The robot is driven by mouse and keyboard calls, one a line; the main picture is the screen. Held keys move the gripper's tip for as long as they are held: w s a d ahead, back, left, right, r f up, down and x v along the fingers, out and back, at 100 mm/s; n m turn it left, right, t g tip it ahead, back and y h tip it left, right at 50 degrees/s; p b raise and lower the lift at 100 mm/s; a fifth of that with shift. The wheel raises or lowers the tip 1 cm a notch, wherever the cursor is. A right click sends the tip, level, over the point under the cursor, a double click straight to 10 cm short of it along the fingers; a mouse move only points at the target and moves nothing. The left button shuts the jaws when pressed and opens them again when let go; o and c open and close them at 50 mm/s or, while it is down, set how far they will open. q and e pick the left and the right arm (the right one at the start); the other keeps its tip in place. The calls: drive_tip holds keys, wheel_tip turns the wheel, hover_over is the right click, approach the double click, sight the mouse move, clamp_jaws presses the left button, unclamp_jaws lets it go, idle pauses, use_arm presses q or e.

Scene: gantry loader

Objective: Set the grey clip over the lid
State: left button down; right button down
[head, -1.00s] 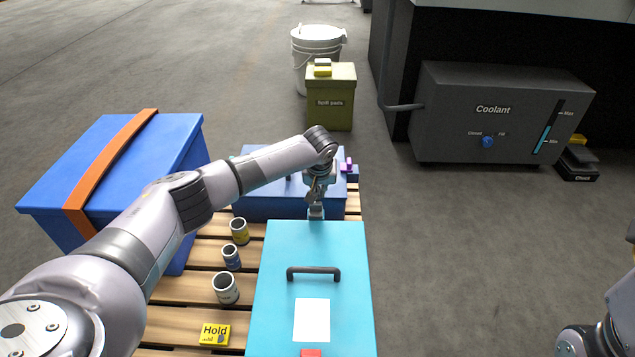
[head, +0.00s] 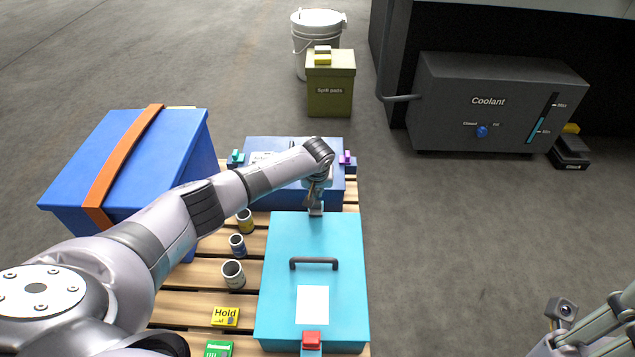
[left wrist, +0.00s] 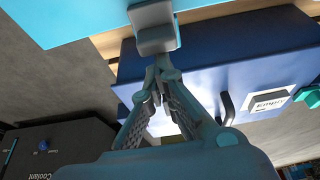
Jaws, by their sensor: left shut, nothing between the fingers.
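The grey clip (head: 316,209) is at the far edge of the turquoise box's lid (head: 275,240). In the left wrist view the clip (left wrist: 153,30) overlaps the turquoise lid edge (left wrist: 75,20). Its underside and how firmly it sits cannot be seen. My left gripper (head: 316,200) is just beyond that edge, by the clip. In the left wrist view its fingers (left wrist: 160,75) come together right at the clip, shut with nothing between them. Of my right arm only a part near the wrist shows at the lower right; its fingers are not seen.
A red clip (head: 311,340) is on the lid's near edge; a dark handle (head: 314,262) stands up mid-lid. Behind is a dark blue box (head: 335,190) with teal (head: 237,157) and purple (head: 346,158) clips. Small cans and a large blue box (head: 100,165) are left.

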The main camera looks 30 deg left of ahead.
sight(318, 212)
use_arm(q)
drive_tip(key=shift+s, duration=0.25)
drive_tip(key=v, duration=1.2)
drive_tip(key=shift+w, duration=0.25)
drive_tip(key=shift+d, duration=0.15)
